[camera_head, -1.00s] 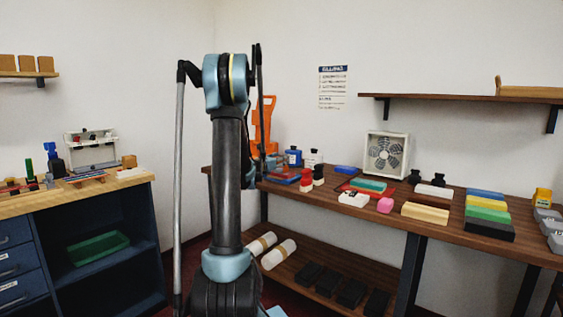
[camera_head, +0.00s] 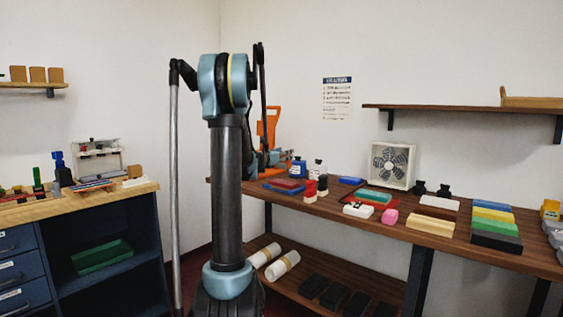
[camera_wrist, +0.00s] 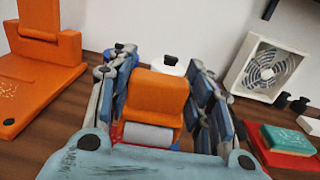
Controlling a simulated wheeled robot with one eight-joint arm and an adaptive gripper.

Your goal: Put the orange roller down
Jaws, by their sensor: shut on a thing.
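The orange roller (camera_wrist: 156,95) is between the fingers of my gripper (camera_wrist: 160,80) in the wrist view. It has an orange block-like body with a pale grey cylinder (camera_wrist: 148,136) on the near side. My gripper is shut on it, with a blue-and-grey finger on either side. Red and blue surfaces show close under the roller; whether it touches them I cannot tell. In the head view my arm hides most of the gripper, and I cannot make out the roller there.
An orange stand (camera_wrist: 70,48) is left of my gripper on the brown counter (camera_head: 390,232). Several coloured blocks line the counter's right side.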

